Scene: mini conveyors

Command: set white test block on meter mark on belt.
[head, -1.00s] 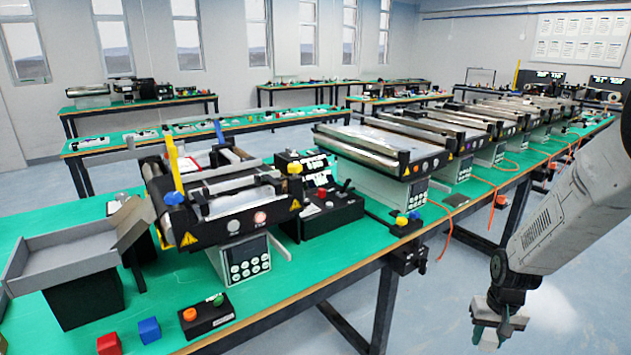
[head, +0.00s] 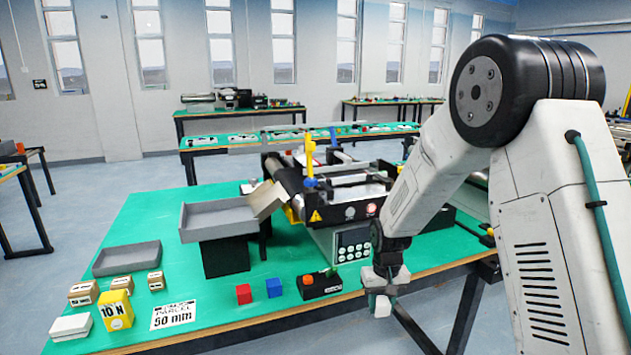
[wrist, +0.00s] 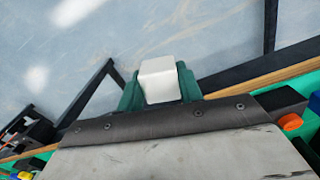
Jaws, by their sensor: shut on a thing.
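My gripper (head: 381,290) hangs in front of the table's front edge in the head view, over the floor. In the wrist view its green fingers (wrist: 160,92) are shut on the white test block (wrist: 158,78). The block also shows between the fingertips in the head view (head: 382,307). The mini conveyor (head: 335,205) stands on the green table behind my gripper. Its belt is seen edge-on and partly hidden by its frame and my arm. I cannot make out the meter mark on the belt.
A grey tray on a black stand (head: 218,219) is left of the conveyor. A red cube (head: 243,294), a blue cube (head: 274,288) and a button box (head: 320,284) lie at the table's front. A yellow 10 N weight (head: 116,310) and a 50 mm card (head: 173,315) are farther left.

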